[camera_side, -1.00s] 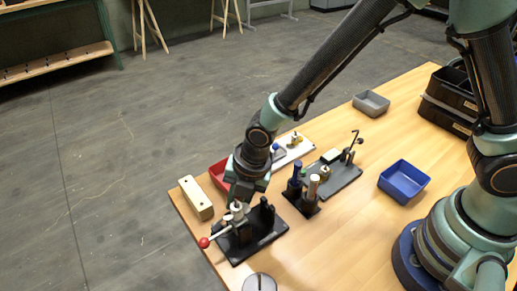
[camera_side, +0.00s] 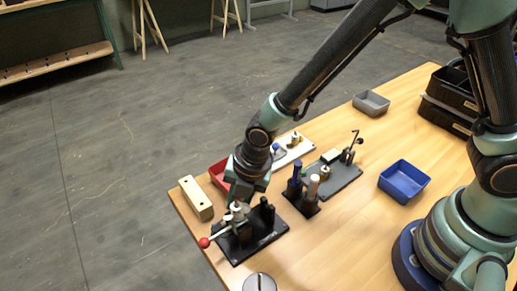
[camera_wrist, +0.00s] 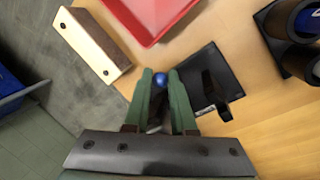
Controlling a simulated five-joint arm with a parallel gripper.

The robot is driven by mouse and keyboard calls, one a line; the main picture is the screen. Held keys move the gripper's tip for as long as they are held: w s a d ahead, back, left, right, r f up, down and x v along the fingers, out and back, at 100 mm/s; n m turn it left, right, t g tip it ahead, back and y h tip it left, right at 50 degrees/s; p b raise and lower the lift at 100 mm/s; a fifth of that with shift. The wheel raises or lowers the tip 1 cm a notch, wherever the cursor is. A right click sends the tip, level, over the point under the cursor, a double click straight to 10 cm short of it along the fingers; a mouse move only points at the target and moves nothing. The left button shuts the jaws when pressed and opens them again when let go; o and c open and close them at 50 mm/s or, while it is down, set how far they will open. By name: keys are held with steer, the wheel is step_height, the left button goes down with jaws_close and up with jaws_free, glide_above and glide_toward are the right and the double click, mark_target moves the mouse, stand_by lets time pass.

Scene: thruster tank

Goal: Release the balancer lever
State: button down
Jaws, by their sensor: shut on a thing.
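The balancer fixture stands on a black base plate (camera_side: 262,238) at the table's near left corner, with a dark upright post. A lever with a red ball (camera_side: 204,242) sticks out to the left, low over the table edge. My gripper (camera_side: 238,203) points down onto the fixture's rear left part. The fixture's base (camera_wrist: 222,62) lies just right of the fingers. The lever's pivot is hidden behind my gripper.
A pale wooden block (camera_side: 196,198) and a red tray (camera_side: 217,171) stand close by. A holder with upright cylinders (camera_side: 308,206) is to the right. A blue bin (camera_side: 404,181) and a grey bin (camera_side: 371,103) stand further off. Bare table (camera_side: 345,235) lies right of the fixture.

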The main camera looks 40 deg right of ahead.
steer(key=shift+a+r+g, duration=0.3)
steer(key=shift+r, duration=0.1)
steer(key=c, duration=0.7)
jaws_free()
steer(key=shift+c, duration=0.2)
step_height(320, 180, up, 12)
steer(key=s+d, duration=0.1)
steer(key=shift+s, duration=0.35)
steer(key=shift+d, duration=0.15)
